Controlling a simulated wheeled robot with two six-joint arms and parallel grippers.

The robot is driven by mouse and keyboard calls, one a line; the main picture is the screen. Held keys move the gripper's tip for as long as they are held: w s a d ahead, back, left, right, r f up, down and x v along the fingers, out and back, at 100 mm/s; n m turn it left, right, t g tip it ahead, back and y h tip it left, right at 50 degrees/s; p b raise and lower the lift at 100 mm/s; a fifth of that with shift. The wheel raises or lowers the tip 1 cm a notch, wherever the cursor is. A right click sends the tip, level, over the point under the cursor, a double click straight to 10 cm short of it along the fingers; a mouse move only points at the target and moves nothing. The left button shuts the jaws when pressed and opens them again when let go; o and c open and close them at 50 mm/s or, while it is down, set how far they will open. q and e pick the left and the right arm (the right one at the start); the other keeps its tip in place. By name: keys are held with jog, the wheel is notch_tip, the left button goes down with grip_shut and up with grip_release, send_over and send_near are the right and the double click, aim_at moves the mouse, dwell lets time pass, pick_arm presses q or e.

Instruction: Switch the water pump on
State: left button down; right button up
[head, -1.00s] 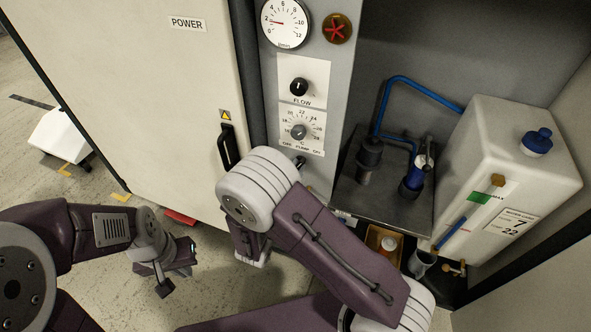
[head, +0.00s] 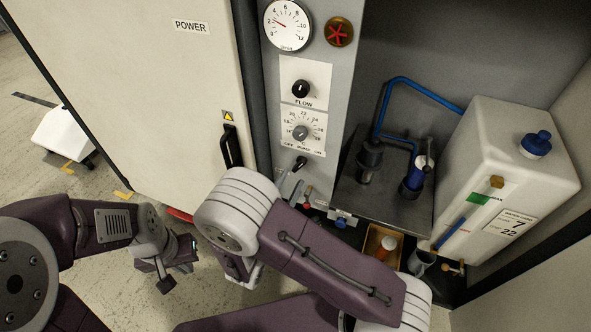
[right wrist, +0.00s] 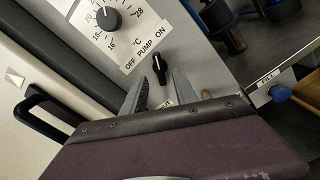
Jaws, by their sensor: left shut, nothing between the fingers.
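The pump switch (head: 300,163) is a small black knob on the grey panel, below the temperature dial. In the right wrist view the switch (right wrist: 159,68) sits beside the OFF, PUMP and ON labels (right wrist: 145,50). Its handle is slanted to the label line; I cannot tell which end is its pointer. My right gripper (right wrist: 158,90) is open, with its two fingers apart just below the switch in that view. Contact with the switch is not visible. My left gripper (head: 164,276) is shut and empty, low at the left.
A pressure gauge (head: 288,25), a red valve wheel (head: 339,32) and a FLOW knob (head: 301,89) are higher on the panel. A black door handle (head: 231,146) stands out left of the switch. A white tank (head: 500,160) and blue-piped pump (head: 414,178) are at the right.

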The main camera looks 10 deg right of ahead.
jog(key=v, duration=0.4)
dwell(0.3)
